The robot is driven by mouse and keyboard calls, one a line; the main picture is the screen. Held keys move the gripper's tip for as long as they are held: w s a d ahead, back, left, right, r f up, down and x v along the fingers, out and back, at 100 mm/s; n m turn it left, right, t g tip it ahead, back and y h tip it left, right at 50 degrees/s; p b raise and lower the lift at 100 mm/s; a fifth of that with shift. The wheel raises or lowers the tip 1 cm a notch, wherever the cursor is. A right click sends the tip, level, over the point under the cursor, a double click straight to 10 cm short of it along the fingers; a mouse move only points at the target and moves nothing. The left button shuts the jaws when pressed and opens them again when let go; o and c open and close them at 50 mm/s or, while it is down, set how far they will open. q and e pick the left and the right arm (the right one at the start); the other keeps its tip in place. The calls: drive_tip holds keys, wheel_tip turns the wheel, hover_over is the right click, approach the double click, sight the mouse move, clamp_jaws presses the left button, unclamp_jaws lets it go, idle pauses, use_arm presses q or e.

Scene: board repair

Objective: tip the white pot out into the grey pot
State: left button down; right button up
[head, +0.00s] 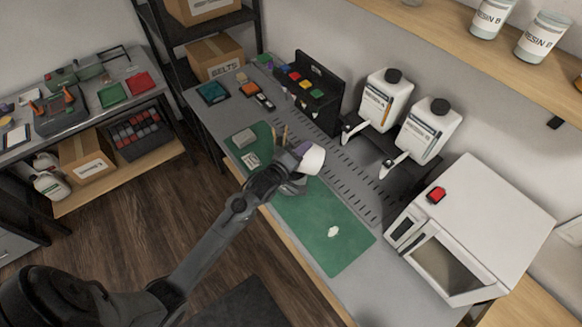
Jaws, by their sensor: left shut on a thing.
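My left arm reaches in from the lower left, and its gripper (296,172) is shut on the white pot (313,159). The white pot looks tilted on its side, held above the upper part of the green mat (315,210). A small lavender area shows at the pot's upper left, too small to make out. I cannot pick out the grey pot; the gripper and arm hide part of the mat. A white irregular patch (333,231) lies on the mat. My right gripper is not in view.
A grey block (243,138) sits at the mat's left end. Two white dispenser bottles (386,100) (428,130) stand behind the slotted strip. A white oven-like box (470,230) with a red button is at right. The mat's lower right is mostly clear.

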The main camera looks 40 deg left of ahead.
use_arm(q)
drive_tip(key=shift+s+a+n+t+b, duration=0.2)
drive_tip(key=shift+s+a+n+b, duration=0.2)
drive_tip(key=shift+a+b, duration=0.25)
drive_tip(key=shift+s+a+n+t+b, duration=0.2)
drive_tip(key=shift+s+a+n+b, duration=0.15)
drive_tip(key=shift+a+b, duration=0.25)
drive_tip(key=shift+r+n, duration=0.1)
drive_tip(key=shift+n, duration=0.15)
drive_tip(key=shift+s+a+n+t, duration=0.25)
drive_tip(key=shift+a+n+t, duration=0.3)
drive_tip(key=shift+n, duration=0.25)
drive_tip(key=shift+a+n, duration=0.2)
drive_tip(key=shift+n, duration=0.1)
